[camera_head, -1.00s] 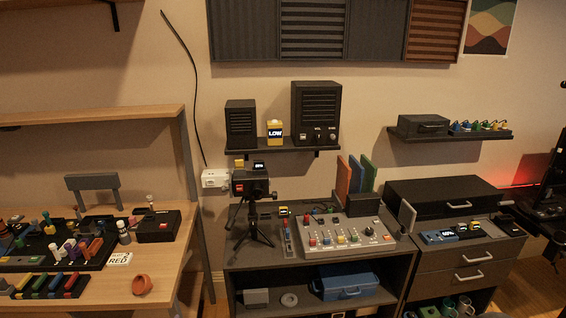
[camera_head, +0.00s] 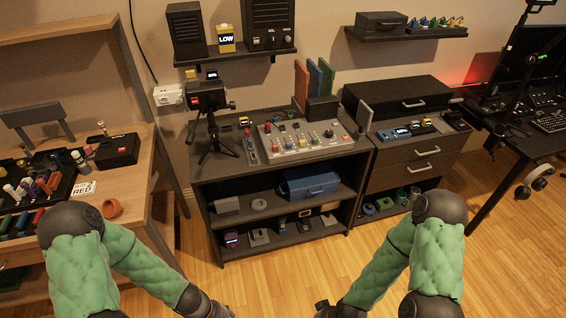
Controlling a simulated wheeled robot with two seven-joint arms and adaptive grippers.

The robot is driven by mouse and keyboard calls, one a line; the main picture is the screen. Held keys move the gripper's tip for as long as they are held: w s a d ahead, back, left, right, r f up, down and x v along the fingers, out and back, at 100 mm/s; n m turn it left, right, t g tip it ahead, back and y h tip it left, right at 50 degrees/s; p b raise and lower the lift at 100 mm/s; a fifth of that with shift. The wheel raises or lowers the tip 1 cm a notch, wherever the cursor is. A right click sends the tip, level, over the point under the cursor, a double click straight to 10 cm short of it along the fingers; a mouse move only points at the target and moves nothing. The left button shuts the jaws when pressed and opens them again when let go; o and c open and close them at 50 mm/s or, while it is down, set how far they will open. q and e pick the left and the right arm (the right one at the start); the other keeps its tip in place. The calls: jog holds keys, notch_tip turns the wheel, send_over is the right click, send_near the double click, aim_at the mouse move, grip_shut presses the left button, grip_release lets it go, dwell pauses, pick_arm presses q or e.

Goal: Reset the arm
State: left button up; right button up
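My two green-padded arms show in the head view. My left arm (camera_head: 145,262) comes in from the lower left and reaches down toward the bottom middle. My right arm (camera_head: 385,262) comes in from the lower right and also slopes down toward the bottom middle. Only their dark wrist ends show at the bottom edge, with a gap between them. Both grippers are cut off below the picture, so their fingers are hidden. Neither arm visibly touches the furniture.
A wooden workbench (camera_head: 152,215) stands at left, near my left arm. A dark shelf unit (camera_head: 270,182) with a mixer (camera_head: 305,140) and a tripod camera (camera_head: 208,97) is ahead. A drawer cabinet (camera_head: 412,160) and a desk (camera_head: 525,150) stand to the right. Wooden floor (camera_head: 300,270) is clear ahead.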

pick_arm(q)
jog(key=d+f+m+t, duration=0.1)
jog(key=d+f+m, duration=0.2)
jog(key=d+m, duration=0.2)
jog(key=shift+w+d+f+m+y, duration=0.2)
jog(key=shift+w+d+m+y, duration=0.15)
jog(key=shift+d, duration=0.2)
